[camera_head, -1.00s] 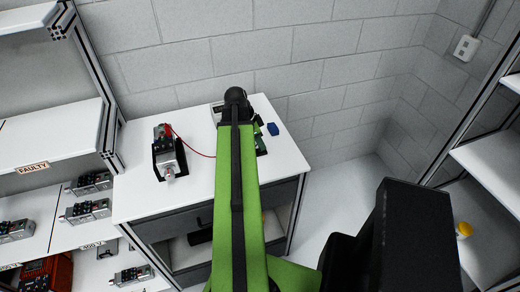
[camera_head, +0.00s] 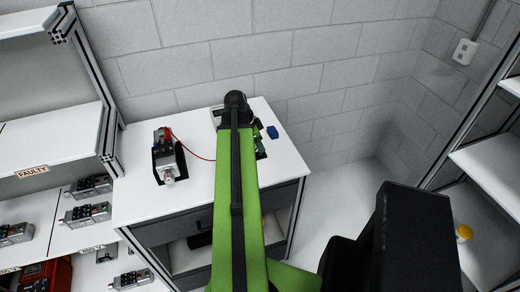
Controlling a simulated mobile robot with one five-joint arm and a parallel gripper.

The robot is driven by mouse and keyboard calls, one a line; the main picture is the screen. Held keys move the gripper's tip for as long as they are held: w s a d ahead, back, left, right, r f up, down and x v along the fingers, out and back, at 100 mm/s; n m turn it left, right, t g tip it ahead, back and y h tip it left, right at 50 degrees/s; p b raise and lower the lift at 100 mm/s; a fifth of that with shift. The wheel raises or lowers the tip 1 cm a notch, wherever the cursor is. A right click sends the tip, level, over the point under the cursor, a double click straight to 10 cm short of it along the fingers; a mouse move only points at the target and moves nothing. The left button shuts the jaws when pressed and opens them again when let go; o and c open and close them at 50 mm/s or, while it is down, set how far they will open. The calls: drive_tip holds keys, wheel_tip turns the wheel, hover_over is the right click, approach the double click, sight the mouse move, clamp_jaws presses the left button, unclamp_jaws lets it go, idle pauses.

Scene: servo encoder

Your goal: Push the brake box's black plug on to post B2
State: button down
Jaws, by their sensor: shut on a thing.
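A servo motor (camera_head: 168,160) with a silver shaft end sits in a black holder on the left of the white bench top. A red lead (camera_head: 190,152) runs from its top to the right and passes behind my green arm. My arm covers the middle of the bench, and my gripper is hidden behind it. A green piece (camera_head: 260,146) shows just right of the arm. I cannot make out the black plug, post B2 or which item is the brake box.
A small blue block (camera_head: 272,132) lies on the bench right of my arm. The bench top (camera_head: 137,195) is bare at front left. Shelving with several motors (camera_head: 88,187) and a FAULTY label stands left. Another shelf (camera_head: 488,165) stands right. A block wall closes the back.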

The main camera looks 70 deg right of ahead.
drive_tip(key=shift+r+p, duration=2.5)
drive_tip(key=shift+r, duration=0.05)
